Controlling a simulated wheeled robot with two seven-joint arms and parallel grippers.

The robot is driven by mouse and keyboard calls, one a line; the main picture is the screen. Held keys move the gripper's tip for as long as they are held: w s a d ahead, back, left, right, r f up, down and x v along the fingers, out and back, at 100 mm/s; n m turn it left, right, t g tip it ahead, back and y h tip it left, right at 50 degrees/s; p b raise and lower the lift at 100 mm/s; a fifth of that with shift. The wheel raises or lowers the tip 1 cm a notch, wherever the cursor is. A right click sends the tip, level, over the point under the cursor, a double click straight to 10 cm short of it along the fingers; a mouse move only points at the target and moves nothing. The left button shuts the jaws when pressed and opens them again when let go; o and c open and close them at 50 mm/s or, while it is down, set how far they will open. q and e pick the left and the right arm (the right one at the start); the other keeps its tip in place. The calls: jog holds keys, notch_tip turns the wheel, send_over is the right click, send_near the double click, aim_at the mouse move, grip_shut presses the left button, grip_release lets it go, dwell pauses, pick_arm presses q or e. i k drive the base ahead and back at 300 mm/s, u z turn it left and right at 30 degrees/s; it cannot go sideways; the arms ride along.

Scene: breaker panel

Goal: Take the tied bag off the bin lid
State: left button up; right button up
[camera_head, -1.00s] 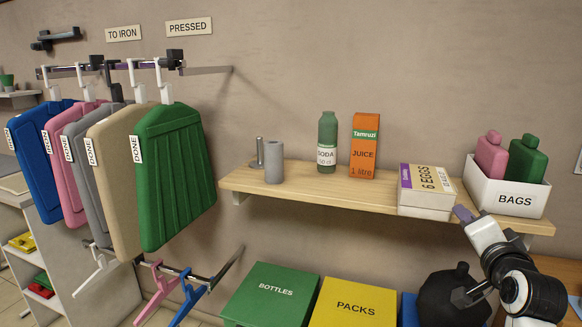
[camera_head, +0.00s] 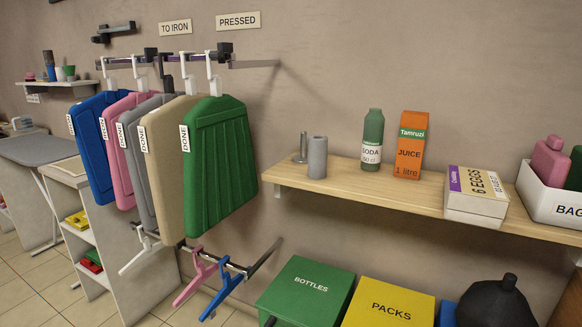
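The black tied bag (camera_head: 497,303) is at the bottom right, below the wall shelf. Its knotted top points up and its lower part is cut off by the picture's edge. A strip of a blue bin (camera_head: 447,314) shows just left of the bag. What the bag rests on is hidden. The green bin lid marked BOTTLES (camera_head: 306,291) and the yellow bin lid marked PACKS (camera_head: 390,305) lie to the left, with nothing on them. Neither of my grippers can be made out.
The shelf (camera_head: 400,190) above holds a soda bottle (camera_head: 373,140), a juice carton (camera_head: 410,146), an egg box (camera_head: 476,197) and a BAGS box (camera_head: 552,203). Clothes on hangers (camera_head: 218,150) fill the left. A small dark piece at the green bin's front is unclear.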

aim_at(486, 303)
jog(key=z, duration=1.45)
